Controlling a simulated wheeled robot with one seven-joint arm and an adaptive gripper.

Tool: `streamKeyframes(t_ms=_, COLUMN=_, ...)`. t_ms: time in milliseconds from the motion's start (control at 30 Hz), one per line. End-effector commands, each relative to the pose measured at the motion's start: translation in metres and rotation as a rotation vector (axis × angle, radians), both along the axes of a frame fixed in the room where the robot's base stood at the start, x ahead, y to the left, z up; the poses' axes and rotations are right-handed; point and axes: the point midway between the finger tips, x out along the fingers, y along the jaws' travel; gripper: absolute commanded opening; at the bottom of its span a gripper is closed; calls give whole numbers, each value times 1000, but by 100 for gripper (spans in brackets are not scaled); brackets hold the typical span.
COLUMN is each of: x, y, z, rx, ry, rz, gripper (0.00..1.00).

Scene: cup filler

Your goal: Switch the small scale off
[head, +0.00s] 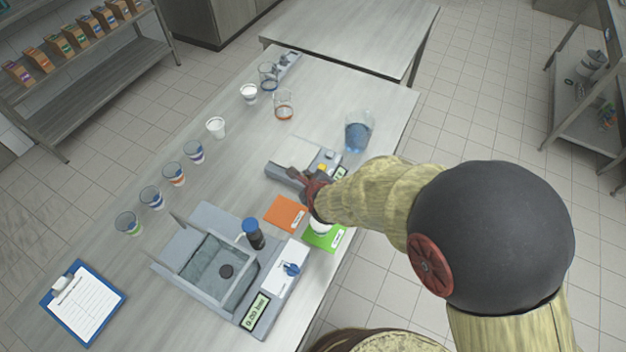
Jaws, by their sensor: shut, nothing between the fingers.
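The small scale (278,172) is a low grey device with a flat plate in the middle of the table. Its right end carries a yellow part, a pale part and a small greenish display; the reading is too small to make out. My arm reaches in from the right. My gripper (293,174) is shut and empty, with its fingers over or right beside the small scale. I cannot tell whether they touch it. The gripper and wrist hide part of the scale's near side.
A larger grey device (196,272) with a basin and lit display stands nearer. An orange card (286,214) and a green card (325,238) lie beside my wrist. A jug of blue liquid (359,131) stands beyond the scale. Several cups line the left; a clipboard (83,302) lies front left.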

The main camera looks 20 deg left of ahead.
Motion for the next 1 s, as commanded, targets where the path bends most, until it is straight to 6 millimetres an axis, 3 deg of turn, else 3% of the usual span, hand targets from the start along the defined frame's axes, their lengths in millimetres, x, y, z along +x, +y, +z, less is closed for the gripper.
streamKeyframes(t_ms=733, x=0, y=0, z=-4, rx=-1, ry=0, rz=1, gripper=0)
streamKeyframes(t_ms=1000, x=0, y=0, z=6, rx=0, ry=-2, rz=1, gripper=0)
